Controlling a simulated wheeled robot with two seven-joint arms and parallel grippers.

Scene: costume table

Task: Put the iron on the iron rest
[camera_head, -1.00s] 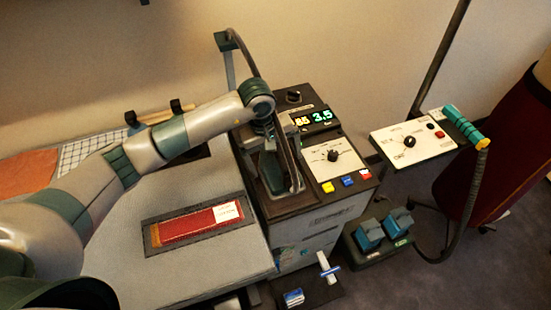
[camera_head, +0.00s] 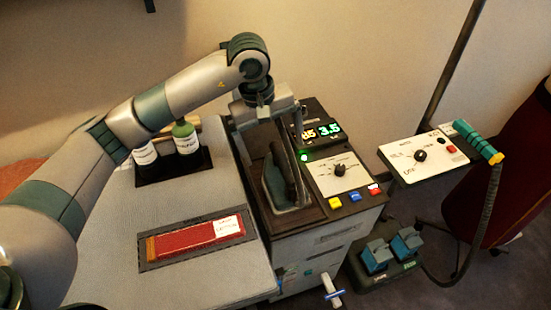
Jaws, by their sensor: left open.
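The iron (camera_head: 275,187), dark green with a dark handle, sits on the dark iron rest (camera_head: 290,218) at the left of the control unit's top. It appears flat on the rest, though its far part is partly hidden by my gripper. My left gripper (camera_head: 276,145) is open above the iron and points down, with its fingers apart over the handle area. Whether a finger still touches the handle is hard to tell. My right gripper is out of view.
The control unit (camera_head: 340,172) has a lit display, knob and coloured buttons. A second panel (camera_head: 415,155) and blue pedals (camera_head: 378,255) are at right.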

